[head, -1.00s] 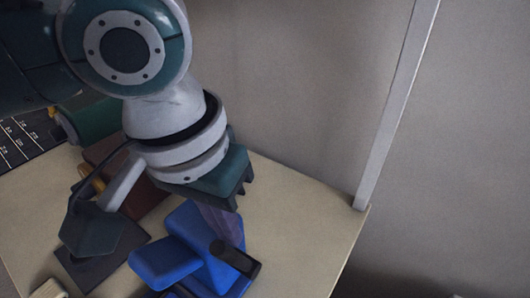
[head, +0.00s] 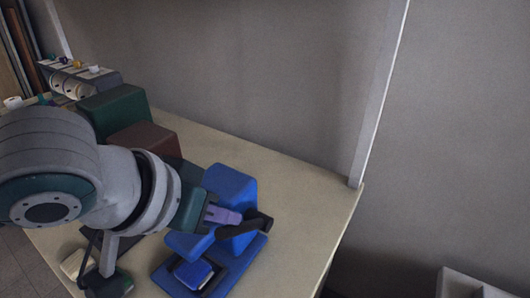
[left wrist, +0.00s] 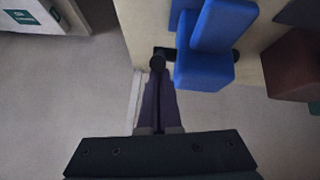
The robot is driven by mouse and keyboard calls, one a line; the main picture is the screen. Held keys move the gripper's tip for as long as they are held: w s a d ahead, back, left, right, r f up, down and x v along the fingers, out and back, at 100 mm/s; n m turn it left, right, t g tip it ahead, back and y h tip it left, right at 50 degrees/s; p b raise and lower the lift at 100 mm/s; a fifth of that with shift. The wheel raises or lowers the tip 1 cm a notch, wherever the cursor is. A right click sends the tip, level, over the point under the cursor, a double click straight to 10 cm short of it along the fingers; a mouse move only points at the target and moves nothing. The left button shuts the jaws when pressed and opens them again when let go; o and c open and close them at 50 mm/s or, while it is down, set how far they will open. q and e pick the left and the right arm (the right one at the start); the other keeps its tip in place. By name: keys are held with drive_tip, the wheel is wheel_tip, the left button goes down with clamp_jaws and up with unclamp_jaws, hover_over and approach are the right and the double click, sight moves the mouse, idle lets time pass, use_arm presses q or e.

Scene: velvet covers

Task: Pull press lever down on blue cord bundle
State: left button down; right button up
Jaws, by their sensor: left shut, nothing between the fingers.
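A blue press (head: 232,187) stands on a flat blue base (head: 240,267) near the table's right edge. Its dark lever (head: 240,230) runs along the press's right side and ends in a black grip (head: 263,220). A small blue block (head: 193,272) lies under the press arm; I cannot tell if it is the cord bundle. My left gripper (head: 238,217) is shut and empty, its purple fingers pointing right beside the lever. In the left wrist view the shut fingertips (left wrist: 157,82) are close to the black lever end (left wrist: 157,62); contact is unclear. My right gripper is not in view.
Brown (head: 146,140) and green (head: 114,108) blocks stand left of the press, with a grey rack of spools (head: 80,82) behind. A grey post (head: 378,105) rises at the table's right corner. The tabletop (head: 300,205) right of the press is bare.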

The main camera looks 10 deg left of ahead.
use_arm(q)
drive_tip(key=s+a+f+t+h+b, duration=0.1)
drive_tip(key=s+f+t+h+b, duration=0.1)
drive_tip(key=f+b, duration=0.4)
drive_tip(key=shift+s+a+t, duration=0.2)
drive_tip(key=shift+s+t, duration=0.55)
drive_tip(key=shift+t, duration=0.65)
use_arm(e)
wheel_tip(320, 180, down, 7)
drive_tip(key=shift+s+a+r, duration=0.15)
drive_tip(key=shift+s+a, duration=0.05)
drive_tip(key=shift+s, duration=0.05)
use_arm(q)
drive_tip(key=shift+f, duration=0.15)
wheel_tip(320, 180, up, 6)
drive_tip(key=w+p, duration=0.1)
drive_tip(key=p, duration=0.5)
drive_tip(key=f+v, duration=0.2)
drive_tip(key=v, duration=0.7)
drive_tip(key=shift+s+a+r+b, duration=0.2)
drive_tip(key=shift+s+a+b, duration=0.25)
drive_tip(key=shift+s+a, duration=0.1)
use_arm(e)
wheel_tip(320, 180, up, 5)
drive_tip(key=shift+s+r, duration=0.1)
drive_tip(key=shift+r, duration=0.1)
